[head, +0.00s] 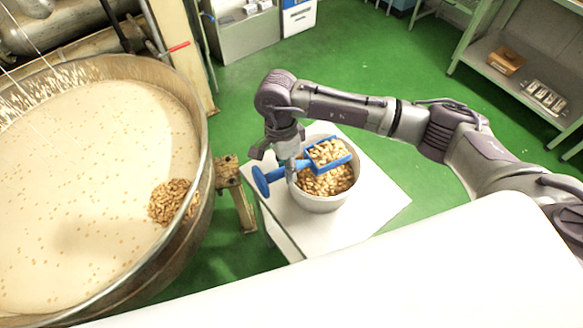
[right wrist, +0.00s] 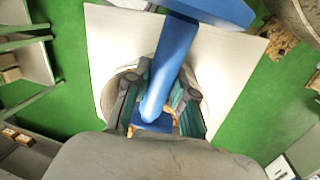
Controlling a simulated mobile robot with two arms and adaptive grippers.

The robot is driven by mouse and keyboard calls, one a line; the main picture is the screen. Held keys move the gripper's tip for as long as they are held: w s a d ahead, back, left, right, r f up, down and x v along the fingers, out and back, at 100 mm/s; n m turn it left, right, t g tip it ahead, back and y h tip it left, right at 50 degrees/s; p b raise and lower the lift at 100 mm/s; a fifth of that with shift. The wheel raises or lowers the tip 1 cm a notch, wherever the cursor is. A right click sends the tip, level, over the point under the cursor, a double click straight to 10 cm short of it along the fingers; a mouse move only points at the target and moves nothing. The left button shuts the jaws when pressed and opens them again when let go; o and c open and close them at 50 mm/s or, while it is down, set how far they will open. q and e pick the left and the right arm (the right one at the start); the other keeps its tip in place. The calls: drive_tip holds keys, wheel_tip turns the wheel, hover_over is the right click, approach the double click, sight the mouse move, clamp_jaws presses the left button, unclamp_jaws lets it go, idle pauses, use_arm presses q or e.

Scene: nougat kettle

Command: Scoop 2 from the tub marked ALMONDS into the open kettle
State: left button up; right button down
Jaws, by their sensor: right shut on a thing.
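The open kettle (head: 203,150) stands at the left of the head view, full of cream-coloured mass, with a heap of nuts (head: 172,203) on its right side. A pale round tub (head: 318,204) of nuts stands on a white-topped stand; no marking on it is readable. My right gripper (head: 291,172) is shut on the handle of a blue scoop (head: 314,168), at the tub's left side. The scoop's pan holds nuts and is over the tub's far part; whether it touches the nuts below is unclear. In the right wrist view the fingers flank the blue handle (right wrist: 170,72). My left gripper is out of view.
The white stand top (head: 378,205) has bare room right of the tub. A brown bracket (head: 228,172) juts between kettle and stand. A shelf rack (head: 515,75) with small items stands far right, and a grey cabinet (head: 240,38) at the back. Green floor lies between.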

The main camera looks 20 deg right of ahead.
drive_tip(key=r, duration=0.1)
drive_tip(key=r+p, duration=0.1)
drive_tip(key=r, duration=0.1)
drive_tip(key=shift+a+r+p, duration=0.25)
drive_tip(key=shift+p, duration=0.05)
drive_tip(key=shift+a+r+h+p, duration=0.15)
drive_tip(key=shift+r+h+p, duration=0.35)
drive_tip(key=shift+r, duration=0.7)
